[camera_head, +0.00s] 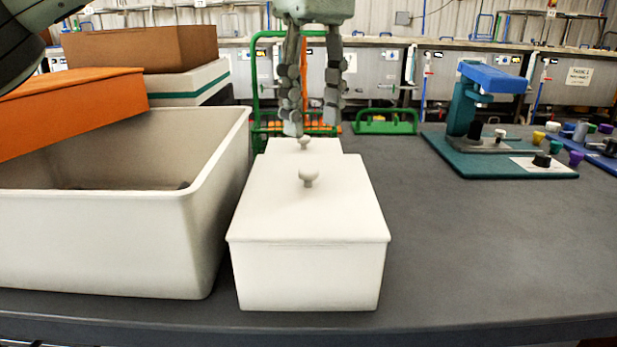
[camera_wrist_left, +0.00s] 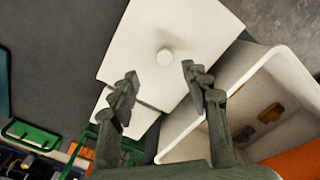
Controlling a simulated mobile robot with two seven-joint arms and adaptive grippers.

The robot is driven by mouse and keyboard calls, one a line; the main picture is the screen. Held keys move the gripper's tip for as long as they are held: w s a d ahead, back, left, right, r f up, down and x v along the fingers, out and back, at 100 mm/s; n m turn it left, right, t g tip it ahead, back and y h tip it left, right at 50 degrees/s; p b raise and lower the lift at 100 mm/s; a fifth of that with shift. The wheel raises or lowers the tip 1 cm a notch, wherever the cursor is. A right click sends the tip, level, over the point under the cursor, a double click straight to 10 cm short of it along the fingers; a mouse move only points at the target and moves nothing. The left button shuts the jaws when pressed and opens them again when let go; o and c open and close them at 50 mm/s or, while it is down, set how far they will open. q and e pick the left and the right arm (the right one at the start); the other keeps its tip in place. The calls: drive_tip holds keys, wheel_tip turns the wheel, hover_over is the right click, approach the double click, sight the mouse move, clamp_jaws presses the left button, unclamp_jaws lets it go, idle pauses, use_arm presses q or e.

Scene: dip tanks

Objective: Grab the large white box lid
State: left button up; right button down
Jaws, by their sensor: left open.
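The large white box lid (camera_head: 308,207) lies closed on its white box (camera_head: 309,278) near the front of the table and has a round knob (camera_head: 308,178) on top. A smaller white lid (camera_head: 322,146) with its own knob is right behind it. My left gripper (camera_head: 313,128) is open and empty, pointing down above the smaller lid, behind the large lid's knob. In the left wrist view, the large lid (camera_wrist_left: 190,28) and its knob (camera_wrist_left: 165,56) appear beyond the open fingers (camera_wrist_left: 160,82), apart from them. My right gripper is not in view.
A big open white bin (camera_head: 95,240) stands close on the left, with an orange box (camera_head: 75,108) over its back edge. A brown box (camera_head: 140,47) is behind. A teal stand (camera_head: 480,125) is at the back right.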

sight(308, 169)
use_arm(q)
drive_tip(key=f, duration=0.6)
drive_tip(key=shift+s+a+f, duration=0.2)
drive_tip(key=shift+a+f, duration=0.15)
drive_tip(key=shift+f, duration=0.05)
clamp_jaws()
